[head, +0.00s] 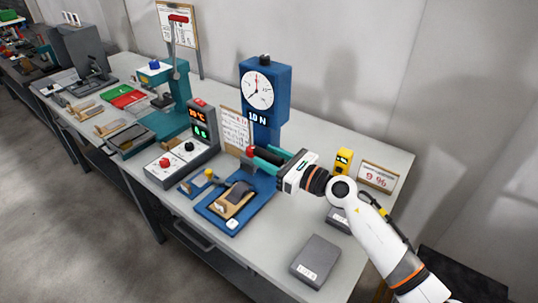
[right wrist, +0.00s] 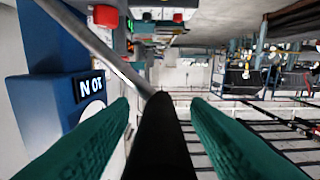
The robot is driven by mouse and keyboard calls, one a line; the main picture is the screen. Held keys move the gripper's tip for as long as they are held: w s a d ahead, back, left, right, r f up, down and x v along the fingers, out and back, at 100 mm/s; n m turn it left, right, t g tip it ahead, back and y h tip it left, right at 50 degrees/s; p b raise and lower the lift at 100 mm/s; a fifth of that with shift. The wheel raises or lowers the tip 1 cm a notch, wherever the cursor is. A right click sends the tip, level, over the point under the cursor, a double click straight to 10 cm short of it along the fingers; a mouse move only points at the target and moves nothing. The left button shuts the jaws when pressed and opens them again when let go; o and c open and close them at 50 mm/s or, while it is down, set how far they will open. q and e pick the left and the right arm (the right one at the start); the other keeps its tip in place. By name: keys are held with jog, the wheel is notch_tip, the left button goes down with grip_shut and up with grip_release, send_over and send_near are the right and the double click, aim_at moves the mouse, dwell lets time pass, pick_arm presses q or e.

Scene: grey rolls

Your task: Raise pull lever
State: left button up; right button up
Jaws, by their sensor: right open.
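A blue test stand with a round dial (head: 257,90) and a "10 N" display stands on the table. A lever with a black grip (head: 266,158) sits low in front of its column, nearly level. My right gripper (head: 269,160) is at this grip, its teal fingers open on either side. In the right wrist view the black grip (right wrist: 158,140) runs between the two fingers, with gaps visible beside it. A metal rod (right wrist: 95,45) leads from the grip to the upper left. My left gripper is not in view.
A blue base with a grey roll (head: 238,190) lies in front of the stand. A control box (head: 187,148) is left of it, a teal press (head: 178,100) farther left. A yellow device (head: 343,161), a "9 %" sign (head: 377,177) and a grey block (head: 315,261) are at right.

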jog(key=shift+w+a, duration=0.15)
jog(key=shift+a, duration=0.05)
grip_shut()
jog(key=shift+d+r, duration=0.1)
jog(key=shift+r, duration=0.05)
